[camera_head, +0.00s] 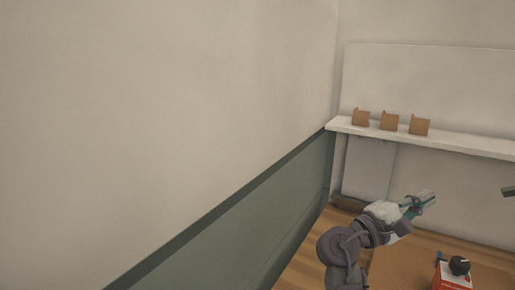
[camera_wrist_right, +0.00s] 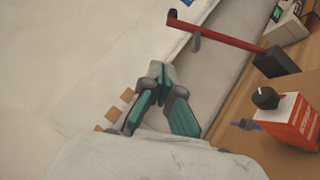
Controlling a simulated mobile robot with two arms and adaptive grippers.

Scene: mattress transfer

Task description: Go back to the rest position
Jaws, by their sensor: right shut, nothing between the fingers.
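My right gripper (camera_head: 424,198) is raised in the lower right of the head view, in front of the far wall and below the shelf. In the right wrist view its teal fingers (camera_wrist_right: 159,72) come together at the tips, with nothing held between them. It is apart from the shelf and from the box below. My left gripper is in neither view.
A white wall shelf (camera_head: 450,140) holds three small brown blocks (camera_head: 389,121). A red-and-white box (camera_head: 453,279) with a black knob (camera_head: 459,265) stands on a brown surface (camera_head: 405,268). The wrist view shows a red bar (camera_wrist_right: 222,37). A wall with green lower panelling (camera_head: 240,225) fills the left.

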